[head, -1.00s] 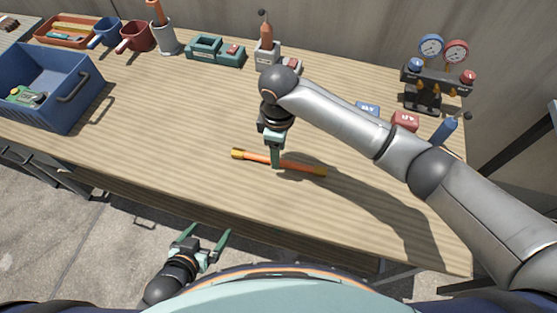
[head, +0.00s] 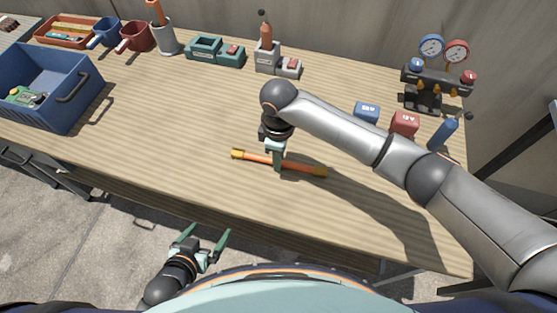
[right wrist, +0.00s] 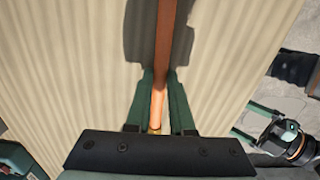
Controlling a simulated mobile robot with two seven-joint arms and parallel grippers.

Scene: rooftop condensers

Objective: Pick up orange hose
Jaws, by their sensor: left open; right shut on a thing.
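The orange hose (head: 303,168) is a short straight tube with yellow-orange ends, low over or on the wooden table (head: 200,120) near its front edge; I cannot tell whether it touches the wood. My right gripper (head: 278,168) is shut on the hose near its middle, from above. In the right wrist view the hose (right wrist: 165,45) runs between both fingers of the right gripper (right wrist: 160,95). My left gripper (head: 207,239) is open and empty, in front of the table and over the concrete floor. It also shows in the right wrist view (right wrist: 250,122).
A blue crate (head: 82,97) stands at the table's left. Cups, a holder (head: 167,40) and green units (head: 203,49) line the back. A gauge manifold (head: 430,85), a blue block (head: 367,113) and a red block (head: 404,124) are at right. The table's centre left is clear.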

